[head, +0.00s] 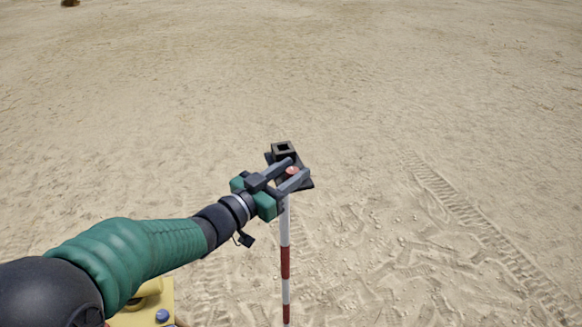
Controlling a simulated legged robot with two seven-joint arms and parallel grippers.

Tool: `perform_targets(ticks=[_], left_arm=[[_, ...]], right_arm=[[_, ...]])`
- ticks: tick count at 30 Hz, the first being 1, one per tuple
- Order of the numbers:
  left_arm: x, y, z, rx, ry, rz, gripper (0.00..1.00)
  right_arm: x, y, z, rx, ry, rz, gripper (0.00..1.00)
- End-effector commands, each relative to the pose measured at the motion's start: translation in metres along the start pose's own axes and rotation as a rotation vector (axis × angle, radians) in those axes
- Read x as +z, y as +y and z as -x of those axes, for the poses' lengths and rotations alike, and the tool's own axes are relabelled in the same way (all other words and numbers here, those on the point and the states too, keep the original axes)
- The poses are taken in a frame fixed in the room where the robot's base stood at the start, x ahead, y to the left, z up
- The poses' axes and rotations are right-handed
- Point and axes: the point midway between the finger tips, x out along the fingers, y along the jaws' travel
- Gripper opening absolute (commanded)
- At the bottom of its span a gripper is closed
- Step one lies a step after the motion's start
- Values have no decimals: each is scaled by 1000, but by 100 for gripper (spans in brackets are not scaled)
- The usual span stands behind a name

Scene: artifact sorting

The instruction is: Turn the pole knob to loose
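A red and white striped pole (285,262) stands upright in the sand. A dark bracket with a square socket (283,149) sits at its top. A small reddish knob (292,170) shows at the pole top, in front of the bracket. My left gripper (291,170) reaches in from the left at the pole top. Its two grey fingers lie apart, one on each side of the knob. Whether they touch the knob cannot be told. The gripper covers part of the bracket and the upper pole. My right gripper is not in view.
Open sand with tyre tracks (470,230) lies around the pole. A yellow object with a blue button-like part (162,316) shows at the bottom left, partly behind my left arm. A small dark rock (70,3) lies far off at the top left.

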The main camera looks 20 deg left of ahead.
Motion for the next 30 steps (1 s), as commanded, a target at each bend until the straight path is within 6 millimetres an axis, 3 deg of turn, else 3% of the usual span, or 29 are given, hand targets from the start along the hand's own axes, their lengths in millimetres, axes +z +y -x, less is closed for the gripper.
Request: perform_targets(ticks=[5,14,22,30], left_arm=[[1,0,-2,1,-1,0,38],[2,0,-2,1,-2,0,0],[5,0,-1,-55,0,-3,0],[1,0,0,-74,-2,0,0]], right_arm=[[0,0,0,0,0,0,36],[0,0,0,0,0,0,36],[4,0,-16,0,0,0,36],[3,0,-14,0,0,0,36]])
